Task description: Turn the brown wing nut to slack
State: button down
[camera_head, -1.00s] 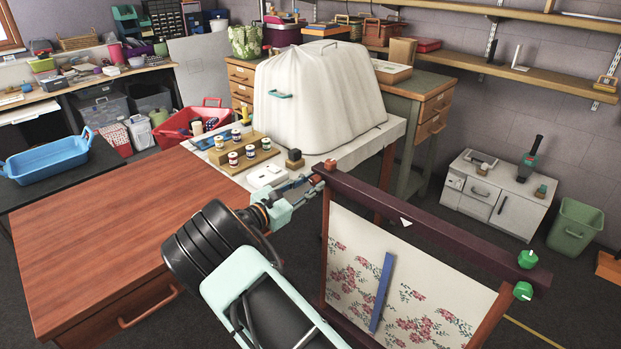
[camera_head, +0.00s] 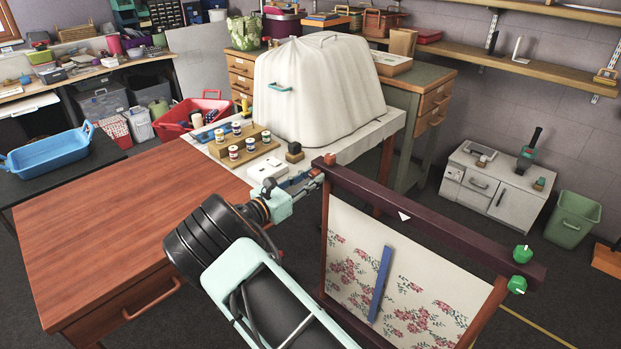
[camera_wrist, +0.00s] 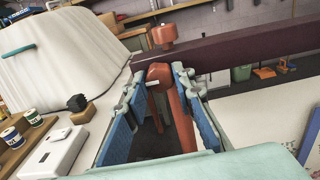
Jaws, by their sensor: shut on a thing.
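The embroidery frame (camera_head: 430,225) has a dark top bar and a floral cloth. At its left end are two brown knobs. One knob (camera_head: 329,158) stands on top of the bar and also shows clear of my fingers in the wrist view (camera_wrist: 165,34). The other, the brown wing nut (camera_wrist: 159,73), has a rounded head and sits between my blue-padded fingertips. My gripper (camera_head: 314,178) reaches the bar's left end and is shut on this nut; in the wrist view its fingers (camera_wrist: 168,80) flank it. The nut is mostly hidden by my gripper in the head view.
A white table (camera_head: 345,150) behind my gripper holds a covered machine (camera_head: 318,90), thread spools and a small white box (camera_head: 267,169). A brown desk (camera_head: 120,215) stands left. Green knobs (camera_head: 521,254) are at the bar's right end. The frame's upright (camera_wrist: 182,118) runs below my fingers.

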jog(key=c, duration=1.6)
grip_release()
jog(key=v, duration=1.2)
